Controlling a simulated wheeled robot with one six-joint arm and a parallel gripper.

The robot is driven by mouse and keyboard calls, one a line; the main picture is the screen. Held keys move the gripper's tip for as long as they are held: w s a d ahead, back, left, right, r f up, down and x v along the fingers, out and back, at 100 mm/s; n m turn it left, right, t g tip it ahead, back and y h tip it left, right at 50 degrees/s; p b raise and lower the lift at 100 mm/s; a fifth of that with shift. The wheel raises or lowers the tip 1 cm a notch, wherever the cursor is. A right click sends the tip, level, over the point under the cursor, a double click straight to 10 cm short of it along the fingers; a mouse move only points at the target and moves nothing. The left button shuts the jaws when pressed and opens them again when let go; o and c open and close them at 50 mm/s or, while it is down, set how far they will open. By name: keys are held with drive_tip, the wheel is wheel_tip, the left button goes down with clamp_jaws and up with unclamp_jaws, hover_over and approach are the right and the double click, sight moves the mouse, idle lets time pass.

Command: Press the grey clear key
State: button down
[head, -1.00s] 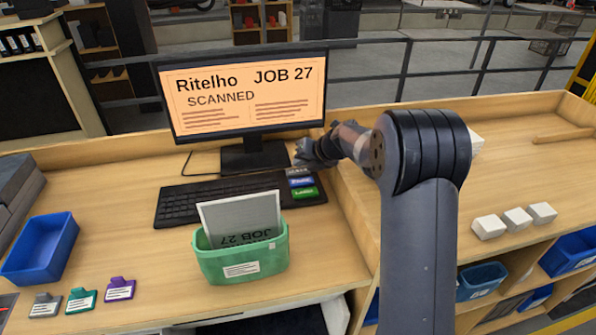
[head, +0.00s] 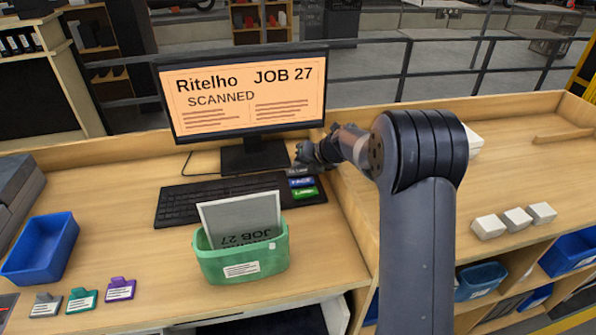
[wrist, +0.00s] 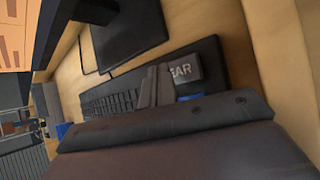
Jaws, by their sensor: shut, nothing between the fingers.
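The grey clear key (head: 298,172) is at the top of a short column of coloured keys at the keyboard's right end. In the head view my gripper (head: 301,160) is just above it and partly hides it. In the wrist view the grey key (wrist: 187,69) shows the letters "EAR", and my shut, empty fingers (wrist: 160,70) cover its left part. I cannot tell whether the fingertips touch it. The monitor (head: 243,98) reads "Ritelho JOB 27 SCANNED" on an orange screen.
A blue key (head: 301,182) and a green key (head: 304,193) lie just below the grey one. The black keyboard (head: 215,197) is to the left. A green bin (head: 240,262) with a JOB 27 sheet stands in front. A blue tray (head: 40,250) is at left.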

sight(305, 172)
drive_tip(key=shift+s+f, duration=0.2)
drive_tip(key=shift+f, duration=0.8)
idle(0.7)
drive_tip(key=shift+d+r, duration=0.1)
drive_tip(key=shift+r, duration=0.05)
drive_tip(key=shift+w+d+r+p, duration=0.1)
drive_tip(key=shift+w+r+p, duration=0.05)
drive_tip(key=shift+r+p, duration=0.3)
drive_tip(key=shift+w+d+r+p, duration=0.1)
drive_tip(key=shift+r+p, duration=0.3)
drive_tip(key=shift+r, duration=0.1)
drive_tip(key=r+p, duration=0.2)
drive_tip(key=p, duration=0.1)
drive_tip(key=shift+w+d+r, duration=0.1)
drive_tip(key=shift+d+r, duration=0.15)
drive_tip(key=shift+r, duration=0.05)
drive_tip(key=r+p, duration=0.2)
drive_tip(key=shift+a+r+p, duration=0.2)
drive_tip(key=shift+r+p, duration=0.1)
drive_tip(key=shift+p, duration=0.1)
drive_tip(key=shift+a+f, duration=0.1)
drive_tip(key=shift+f, duration=0.1)
